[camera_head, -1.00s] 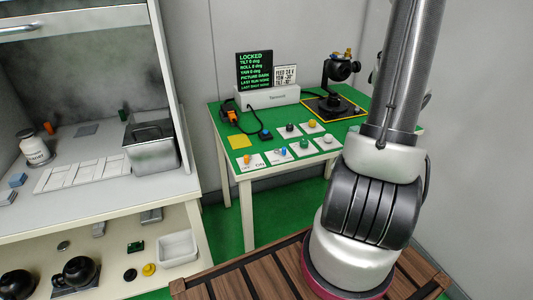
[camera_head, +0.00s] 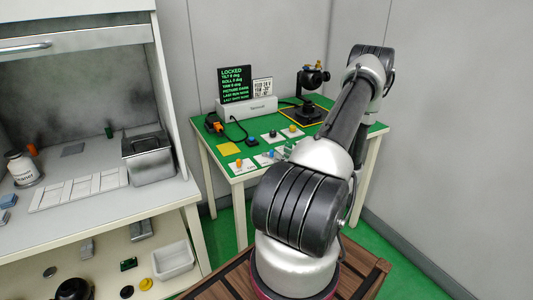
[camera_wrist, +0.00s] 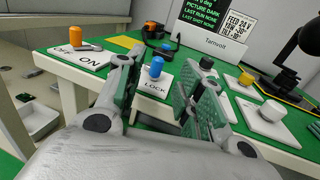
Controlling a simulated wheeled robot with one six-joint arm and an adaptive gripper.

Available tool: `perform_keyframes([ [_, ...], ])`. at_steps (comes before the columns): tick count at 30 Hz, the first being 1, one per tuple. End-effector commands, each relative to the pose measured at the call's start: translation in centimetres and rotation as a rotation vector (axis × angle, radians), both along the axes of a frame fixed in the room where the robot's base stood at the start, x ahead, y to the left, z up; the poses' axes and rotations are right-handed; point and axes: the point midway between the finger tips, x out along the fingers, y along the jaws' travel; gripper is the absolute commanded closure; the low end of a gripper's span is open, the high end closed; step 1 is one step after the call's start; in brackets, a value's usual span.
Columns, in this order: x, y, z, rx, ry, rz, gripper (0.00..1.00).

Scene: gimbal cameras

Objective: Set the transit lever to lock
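The blue-topped lever (camera_wrist: 155,68) stands on a white plate marked LOCK (camera_wrist: 154,87) on the green table. In the head view the blue lever (camera_head: 271,153) shows small at the table's front edge, partly crowded by my arm. My gripper (camera_wrist: 160,88) is open, with its two padded fingers apart and nothing between them. In the wrist view the lever appears in the gap between the fingers, beyond them and not touched. Other lettering on the lever's plate is hidden or too small to read. In the head view my arm hides the gripper.
An orange switch (camera_wrist: 75,38) on an OFF/ON plate stands left of the lever. Yellow (camera_wrist: 245,80) and white (camera_wrist: 271,111) knobs stand to the right. A display (camera_head: 235,84) reading LOCKED is at the back, beside a camera gimbal (camera_head: 311,78). A cabinet bench (camera_head: 100,222) is at left.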

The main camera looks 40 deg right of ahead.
Motion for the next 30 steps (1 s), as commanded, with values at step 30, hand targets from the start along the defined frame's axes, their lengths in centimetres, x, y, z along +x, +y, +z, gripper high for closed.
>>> perform_keyframes([
  [30,7.0,0.3,0.0,-0.001,0.003,0.005,1.0],
])
